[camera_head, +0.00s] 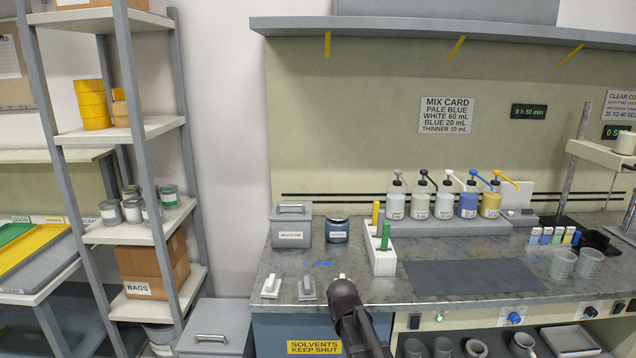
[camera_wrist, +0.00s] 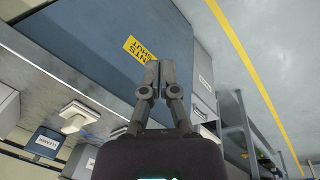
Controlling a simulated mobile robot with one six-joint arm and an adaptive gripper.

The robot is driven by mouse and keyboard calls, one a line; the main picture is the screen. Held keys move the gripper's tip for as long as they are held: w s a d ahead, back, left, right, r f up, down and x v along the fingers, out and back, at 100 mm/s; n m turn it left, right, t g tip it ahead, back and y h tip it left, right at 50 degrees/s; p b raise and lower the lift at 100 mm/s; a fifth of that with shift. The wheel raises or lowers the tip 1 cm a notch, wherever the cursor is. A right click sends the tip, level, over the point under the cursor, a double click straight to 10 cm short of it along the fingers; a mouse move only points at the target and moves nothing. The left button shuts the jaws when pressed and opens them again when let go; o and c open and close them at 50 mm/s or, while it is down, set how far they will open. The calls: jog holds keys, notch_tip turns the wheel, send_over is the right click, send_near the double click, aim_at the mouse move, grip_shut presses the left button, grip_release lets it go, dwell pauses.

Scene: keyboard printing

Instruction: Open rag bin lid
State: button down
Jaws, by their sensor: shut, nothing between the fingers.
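A grey floor bin (camera_head: 215,330) with a bar handle (camera_head: 212,339) on its lid stands at the lower left, beside the blue solvents cabinet. It is likely the rag bin, but I cannot read a label naming it. Its lid looks shut, and its lower part is out of frame. In the wrist view my gripper (camera_wrist: 155,68) is shut and empty.
The blue cabinet (camera_head: 270,332) with a yellow solvents label (camera_head: 314,347) lies between my gripper and the bin. A shelf rack (camera_head: 150,180) stands behind the bin. The bench (camera_head: 300,262) holds a grey lidded box (camera_head: 291,228), a jar (camera_head: 337,230) and pump bottles (camera_head: 445,200).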

jog(key=s+d+m+g, duration=0.1)
jog(key=s+d+m, duration=0.3)
jog(key=s, duration=0.3)
jog(key=s+d+m+y, duration=0.1)
jog(key=s+d+m, duration=0.4)
jog(key=s, duration=0.2)
jog(key=shift+s+d+m+g, duration=0.2)
jog(key=shift+s+m+g, duration=0.2)
jog(key=c, duration=0.6)
grip_release()
jog(key=shift+c, duration=0.2)
